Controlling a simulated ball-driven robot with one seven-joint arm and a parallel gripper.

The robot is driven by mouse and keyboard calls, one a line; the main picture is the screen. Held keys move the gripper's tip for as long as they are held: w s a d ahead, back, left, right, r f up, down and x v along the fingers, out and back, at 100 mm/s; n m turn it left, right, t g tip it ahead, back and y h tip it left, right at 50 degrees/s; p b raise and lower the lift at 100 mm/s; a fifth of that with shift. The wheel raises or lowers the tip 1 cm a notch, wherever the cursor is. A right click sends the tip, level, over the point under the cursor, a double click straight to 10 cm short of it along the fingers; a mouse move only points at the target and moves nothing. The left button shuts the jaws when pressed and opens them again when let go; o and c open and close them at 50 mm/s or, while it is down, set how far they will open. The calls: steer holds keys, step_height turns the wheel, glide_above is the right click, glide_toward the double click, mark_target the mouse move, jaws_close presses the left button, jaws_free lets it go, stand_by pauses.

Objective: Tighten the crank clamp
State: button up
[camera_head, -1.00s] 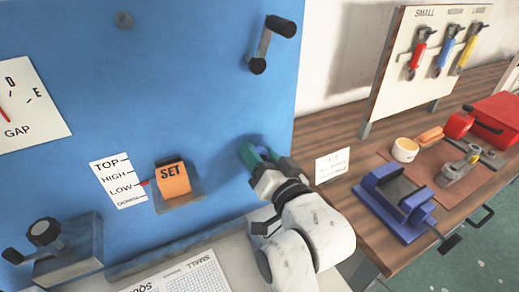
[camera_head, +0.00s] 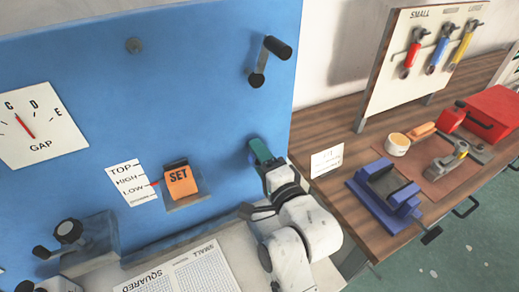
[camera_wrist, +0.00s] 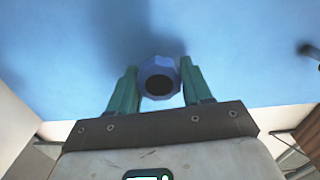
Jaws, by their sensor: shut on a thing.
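My gripper (camera_head: 262,152) is at the right side of the blue panel (camera_head: 90,90), reaching up to it. In the wrist view its two green fingers (camera_wrist: 153,90) are shut on a blue faceted knob (camera_wrist: 160,66) with a dark round centre, which sits against the panel. In the head view the fingers and my wrist hide this knob. A crank with a black handle (camera_head: 277,47) stands out from the panel higher up. Another crank (camera_head: 55,238) with a dark knob is on a grey-blue block at lower left. I cannot tell which part is the crank clamp.
An orange SET block (camera_head: 180,183) stands on a ledge beside a level scale (camera_head: 131,184). A gap dial (camera_head: 38,122) is at the far left. On the wooden bench (camera_head: 335,185) at right are a blue fixture (camera_head: 385,190), a red box (camera_head: 495,112) and a tool board (camera_head: 400,80).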

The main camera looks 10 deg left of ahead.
steer(key=shift+d+m+p, duration=0.15)
steer(key=shift+m+p, duration=1)
steer(key=shift+m, duration=0.45)
steer(key=shift+w, duration=0.1)
steer(key=o, duration=0.8)
steer(key=shift+d+f, duration=0.1)
steer(key=shift+o, duration=0.9)
steer(key=b+v, duration=0.2)
steer(key=v, duration=0.8)
steer(key=shift+s, duration=0.4)
steer(key=shift+d, duration=0.15)
